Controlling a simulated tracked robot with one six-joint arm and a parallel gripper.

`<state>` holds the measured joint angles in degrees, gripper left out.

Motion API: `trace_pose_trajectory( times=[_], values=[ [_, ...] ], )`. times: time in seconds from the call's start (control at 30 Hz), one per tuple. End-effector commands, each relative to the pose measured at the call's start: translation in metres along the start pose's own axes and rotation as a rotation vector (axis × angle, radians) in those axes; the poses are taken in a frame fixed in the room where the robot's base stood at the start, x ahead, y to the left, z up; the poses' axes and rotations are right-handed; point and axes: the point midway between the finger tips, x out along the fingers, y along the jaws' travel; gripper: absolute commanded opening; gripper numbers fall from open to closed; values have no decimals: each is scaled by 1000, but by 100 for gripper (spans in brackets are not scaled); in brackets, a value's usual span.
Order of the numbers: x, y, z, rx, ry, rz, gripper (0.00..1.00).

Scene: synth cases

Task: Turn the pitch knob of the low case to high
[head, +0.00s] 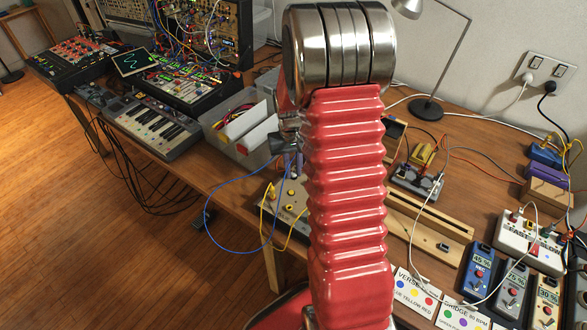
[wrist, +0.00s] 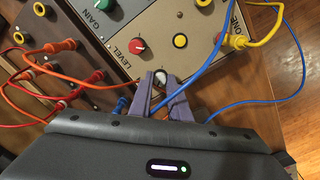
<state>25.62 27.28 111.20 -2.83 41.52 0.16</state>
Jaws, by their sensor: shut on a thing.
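In the wrist view my gripper (wrist: 160,82) has its two purple-grey fingers closed around a small white-and-dark knob (wrist: 160,76) near the edge of a beige case (wrist: 157,52). The fingertips hide much of this knob, and I see no readable name or scale beside it, so I cannot tell its setting. A red knob (wrist: 137,46) marked LEVEL sits just beyond, with a yellow jack (wrist: 180,40) to its right. In the head view a beige case (head: 297,187) with yellow jacks stands at the bench edge, partly behind my red arm, which hides my fingertips.
Yellow (wrist: 262,42) and blue (wrist: 220,115) cables run close to my fingers. An orange-cabled brown case (wrist: 35,70) adjoins on the left. A grey bin (head: 236,150), pedals (head: 480,265) and a lamp (head: 428,108) share the bench.

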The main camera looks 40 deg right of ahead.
Motion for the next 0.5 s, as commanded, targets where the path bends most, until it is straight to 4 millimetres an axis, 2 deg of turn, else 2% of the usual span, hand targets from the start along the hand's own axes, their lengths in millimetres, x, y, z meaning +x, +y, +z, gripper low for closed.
trace_pose_trajectory(
  times=[0.5],
  values=[
    [-2, 0, -3, 488, -9, -2, 0]
  ],
)
